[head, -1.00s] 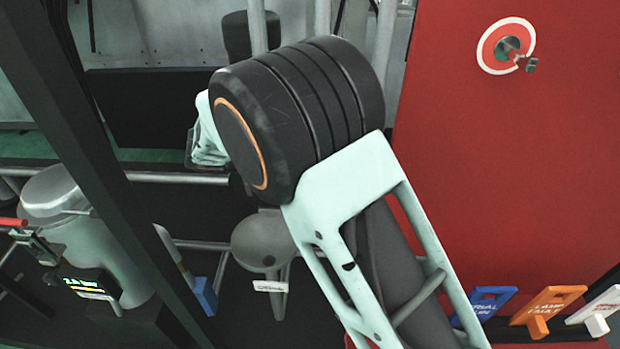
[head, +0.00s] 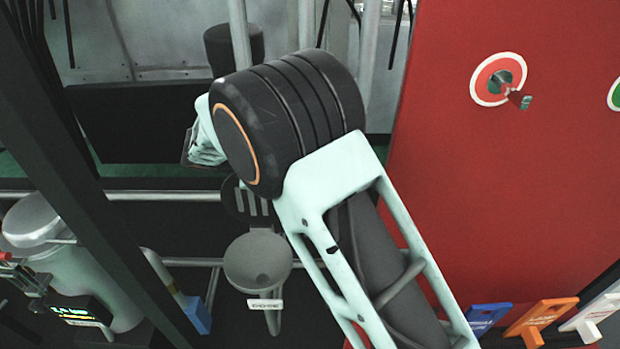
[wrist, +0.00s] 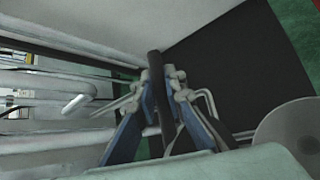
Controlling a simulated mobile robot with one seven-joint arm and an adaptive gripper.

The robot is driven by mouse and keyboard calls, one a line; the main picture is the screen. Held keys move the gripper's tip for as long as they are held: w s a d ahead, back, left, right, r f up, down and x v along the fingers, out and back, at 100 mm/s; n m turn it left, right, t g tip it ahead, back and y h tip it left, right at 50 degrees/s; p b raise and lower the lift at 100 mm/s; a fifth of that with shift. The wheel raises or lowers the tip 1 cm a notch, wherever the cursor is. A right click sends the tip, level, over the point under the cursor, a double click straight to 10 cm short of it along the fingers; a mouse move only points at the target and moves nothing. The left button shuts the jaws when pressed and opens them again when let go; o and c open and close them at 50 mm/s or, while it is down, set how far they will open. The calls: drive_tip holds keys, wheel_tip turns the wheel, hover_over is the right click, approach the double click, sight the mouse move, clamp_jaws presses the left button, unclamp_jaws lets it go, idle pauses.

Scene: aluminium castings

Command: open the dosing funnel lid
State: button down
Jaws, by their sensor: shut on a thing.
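The dosing funnel (head: 258,264) is a grey round bowl with a small white label on its front, low in the middle of the head view. Its mouth is uncovered. A dark round piece with pale stripes, which looks like the lid (head: 237,206), stands raised at the back of the bowl, partly hidden by my wrist. In the wrist view my gripper (wrist: 160,82) is shut on a narrow dark bar, apparently the lid (wrist: 155,66) seen edge-on. A grey round shape at the lower right there looks like the funnel (wrist: 290,132). My fingers are mostly hidden in the head view.
A metal canister (head: 35,222) with a small display stands at the left behind a dark post. Horizontal rails (head: 160,196) run behind the funnel. A red panel (head: 480,190) fills the right, with a round target and several coloured tags below.

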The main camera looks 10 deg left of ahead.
drive_tip(key=c, duration=2)
unclamp_jaws()
drive_tip(key=shift+o, duration=0.2)
drive_tip(key=v, duration=1.2)
drive_tip(key=shift+s, duration=0.1)
